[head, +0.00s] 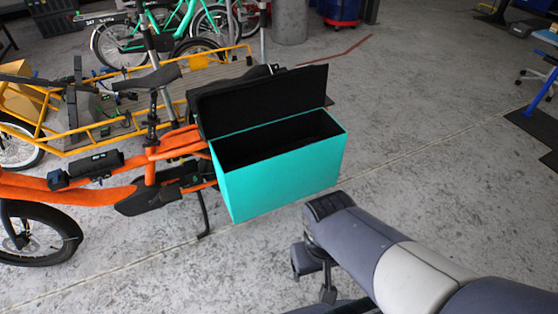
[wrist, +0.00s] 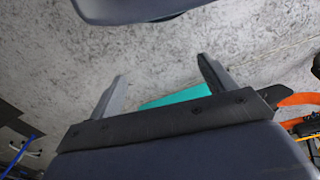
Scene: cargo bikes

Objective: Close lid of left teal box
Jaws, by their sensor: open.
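The teal box (head: 282,178) hangs on the side of an orange cargo bike, with its black interior open to view. Its black lid (head: 262,100) stands raised along the far edge of the opening. A teal patch of the box (wrist: 178,97) shows in the wrist view, just beyond the base of the fingers; the lid is not clear there. My gripper (wrist: 162,66) is open, with bare concrete floor between its two grey fingers. In the head view my arm reaches in from the lower right, apart from the box and on its near right side; the fingertips cannot be made out there.
The orange bike (head: 120,193) stands left of the box, with its kickstand (head: 203,215) below. A yellow-framed cargo bike (head: 150,115) and a green bike (head: 185,20) are behind. A blue bin (head: 341,10) stands at the back. Floor right of the box is clear.

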